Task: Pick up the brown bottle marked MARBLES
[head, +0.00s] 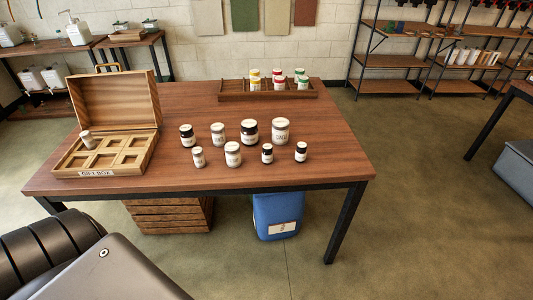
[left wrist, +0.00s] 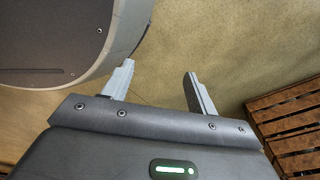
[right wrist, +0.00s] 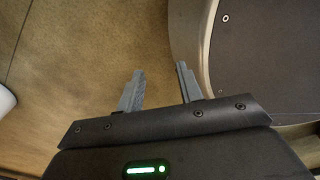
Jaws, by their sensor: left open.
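Several dark bottles with white labels stand upright on the wooden table (head: 330,172) in the head view: a left one (head: 187,137), a larger middle one (head: 249,134), a small front one (head: 267,155) and a right one (head: 301,153). Their label words are too small to read, so I cannot tell which is marked MARBLES. My left gripper (left wrist: 158,70) is open and empty over the floor in the left wrist view. My right gripper (right wrist: 160,68) is open and empty over the floor in the right wrist view. Neither gripper shows in the head view.
Paler jars (head: 281,133) stand among the dark bottles. An open gift box (head: 150,152) at the table's left holds a small pale jar (head: 86,140). A wooden rack (head: 230,96) with colored jars is at the back. A crate (head: 170,216) and blue container (head: 277,213) are below.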

